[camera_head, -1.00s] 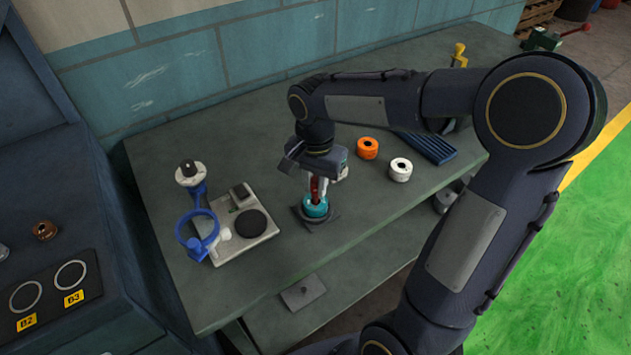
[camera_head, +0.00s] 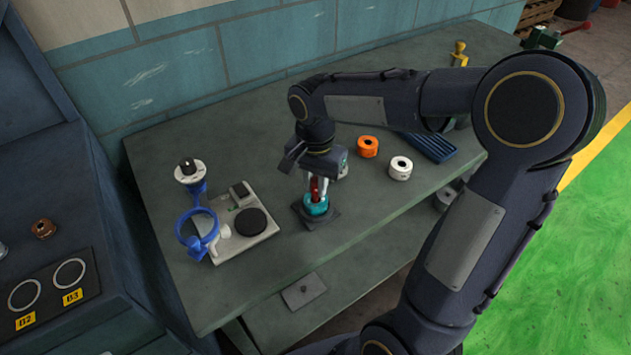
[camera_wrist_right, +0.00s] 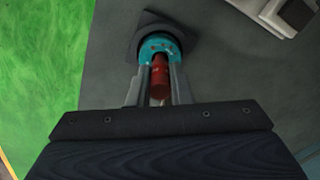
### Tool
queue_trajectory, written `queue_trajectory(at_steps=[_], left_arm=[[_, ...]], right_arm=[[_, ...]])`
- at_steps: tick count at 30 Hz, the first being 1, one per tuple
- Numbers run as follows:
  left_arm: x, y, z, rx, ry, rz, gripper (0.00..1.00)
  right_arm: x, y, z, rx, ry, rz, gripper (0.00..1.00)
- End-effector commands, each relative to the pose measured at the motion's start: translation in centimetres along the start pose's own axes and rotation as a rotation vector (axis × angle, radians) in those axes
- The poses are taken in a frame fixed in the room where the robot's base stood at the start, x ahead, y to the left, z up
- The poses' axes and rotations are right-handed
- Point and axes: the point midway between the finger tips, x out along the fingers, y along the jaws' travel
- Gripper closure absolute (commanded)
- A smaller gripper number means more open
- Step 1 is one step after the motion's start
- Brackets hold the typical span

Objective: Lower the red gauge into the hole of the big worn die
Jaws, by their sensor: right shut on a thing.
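My right gripper (camera_head: 319,188) points down and is shut on the red gauge (camera_head: 314,189). The gauge also shows in the right wrist view (camera_wrist_right: 159,76), between the two fingers. The teal ring-shaped die (camera_head: 318,207) lies on a dark square pad (camera_head: 331,219) on the bench. In the right wrist view the lower end of the gauge overlaps the opening of the teal die (camera_wrist_right: 172,46). The hole is largely hidden, so I cannot tell how deep the gauge sits, or if it is in. My left gripper is not in view.
An orange ring (camera_head: 368,146) and a white ring (camera_head: 400,168) stand right of the gripper, near a blue ribbed tray (camera_head: 428,147). A scale with a black disc (camera_head: 250,222) and a blue ring stand (camera_head: 183,229) are left. The bench front is clear.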

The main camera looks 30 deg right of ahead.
Motion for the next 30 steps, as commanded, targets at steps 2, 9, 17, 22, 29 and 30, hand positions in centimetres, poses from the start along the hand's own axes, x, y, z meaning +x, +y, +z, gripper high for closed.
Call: queue_trajectory(at_steps=[2, 9, 17, 22, 29, 30], left_arm=[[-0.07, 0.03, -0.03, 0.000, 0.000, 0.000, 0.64], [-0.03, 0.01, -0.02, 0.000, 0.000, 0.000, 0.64], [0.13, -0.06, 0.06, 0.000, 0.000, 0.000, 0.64], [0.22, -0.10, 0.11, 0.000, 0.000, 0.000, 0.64], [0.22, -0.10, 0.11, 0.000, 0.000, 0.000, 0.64], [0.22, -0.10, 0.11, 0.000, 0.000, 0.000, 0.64]], right_arm=[[-0.03, -0.02, 0.02, -0.001, 0.000, 0.000, 1.00], [0.02, -0.02, 0.02, 0.000, 0.000, 0.000, 1.00], [0.29, -0.03, 0.03, -0.001, 0.000, 0.000, 1.00], [0.47, -0.04, 0.03, -0.001, 0.000, -0.001, 1.00], [0.49, -0.03, 0.03, -0.001, 0.000, 0.000, 1.00], [0.49, -0.03, 0.02, -0.001, 0.000, 0.000, 1.00]])
